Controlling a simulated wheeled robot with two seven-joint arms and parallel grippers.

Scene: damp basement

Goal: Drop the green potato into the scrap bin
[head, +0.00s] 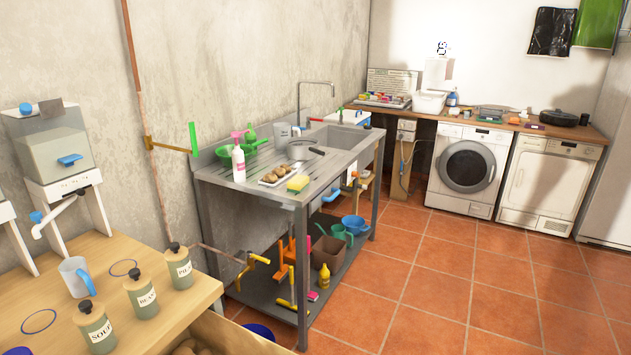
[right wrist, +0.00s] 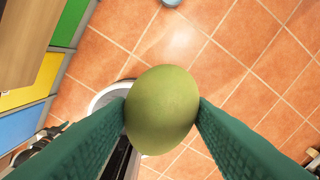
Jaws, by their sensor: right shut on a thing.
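In the right wrist view, my right gripper (right wrist: 162,112) is shut on the green potato (right wrist: 161,105), a smooth olive-green oval held between two teal fingers. The potato is in the air above the orange tiled floor. Behind it, partly hidden by the potato and the left finger, is a round container with a pale rim (right wrist: 103,101); I cannot tell for sure that it is the scrap bin. Neither gripper shows in the head view, and my left gripper is not in view.
A wooden table (head: 40,268) with labelled bottles (head: 145,294) stands at the left in the head view. Brown potatoes (head: 190,347) lie in a box below it. A metal sink bench (head: 335,165) stands against the wall. The tiled floor (head: 450,300) at right is clear.

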